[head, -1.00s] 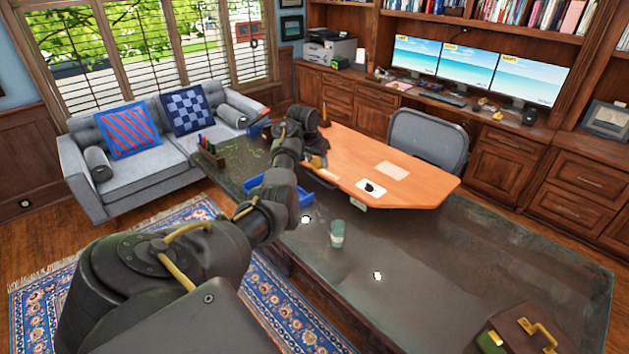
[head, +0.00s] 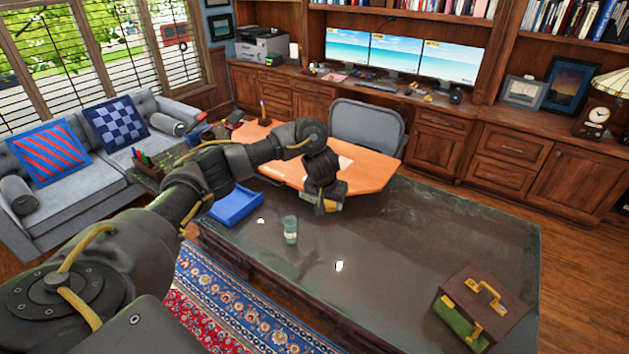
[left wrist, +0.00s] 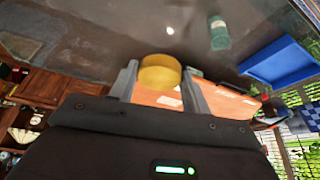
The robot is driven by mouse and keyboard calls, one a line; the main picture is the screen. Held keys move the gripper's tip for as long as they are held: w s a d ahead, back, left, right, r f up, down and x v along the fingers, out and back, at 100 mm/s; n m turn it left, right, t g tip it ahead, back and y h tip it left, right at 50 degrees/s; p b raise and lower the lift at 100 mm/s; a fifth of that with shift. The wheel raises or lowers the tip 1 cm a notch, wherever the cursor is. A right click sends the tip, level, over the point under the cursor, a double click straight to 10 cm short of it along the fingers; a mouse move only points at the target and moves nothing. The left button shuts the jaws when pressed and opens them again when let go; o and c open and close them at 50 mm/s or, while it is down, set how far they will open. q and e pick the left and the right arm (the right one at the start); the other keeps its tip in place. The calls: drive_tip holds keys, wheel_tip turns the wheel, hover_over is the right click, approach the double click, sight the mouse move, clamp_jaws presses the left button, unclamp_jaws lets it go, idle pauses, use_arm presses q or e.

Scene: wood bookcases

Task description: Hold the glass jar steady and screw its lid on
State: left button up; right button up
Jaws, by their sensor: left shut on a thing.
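The glass jar (head: 290,230) is small, greenish and upright on the dark desk. It also shows in the left wrist view (left wrist: 219,35), and I cannot make out its mouth clearly. My left gripper (head: 325,209) is above the desk, behind and slightly right of the jar in the head view, clear of it. In the left wrist view the gripper (left wrist: 159,72) is shut on a round yellow lid (left wrist: 160,75), with one finger at each side. In the head view the lid is mostly hidden at the fingertips. My right gripper is in neither view.
A blue tray (head: 237,206) lies left of the jar on the dark desk (head: 420,250). A brown case (head: 482,305) stands at the desk's right front. An orange desktop (head: 375,178) adjoins behind, with a grey chair (head: 367,130).

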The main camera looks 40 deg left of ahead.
use_arm(q)
drive_tip(key=s+d+r+m+h, duration=0.2)
drive_tip(key=s+d+r+m, duration=0.3)
drive_tip(key=d, duration=0.3)
drive_tip(key=s+d+r+m+h, duration=0.2)
drive_tip(key=s+d+r+m, duration=0.25)
drive_tip(key=d, duration=0.35)
drive_tip(key=s+a+f+m+g+b, duration=0.1)
drive_tip(key=s+f+m+b, duration=0.4)
drive_tip(key=s, duration=0.4)
wheel_tip(320, 180, down, 11)
drive_tip(key=n+b, duration=0.1)
drive_tip(key=b, duration=0.8)
drive_tip(key=shift+r+g+h, duration=0.15)
drive_tip(key=shift+g+h, duration=0.15)
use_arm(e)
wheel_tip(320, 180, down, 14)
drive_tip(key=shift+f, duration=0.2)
use_arm(q)
drive_tip(key=shift+s+a, duration=0.1)
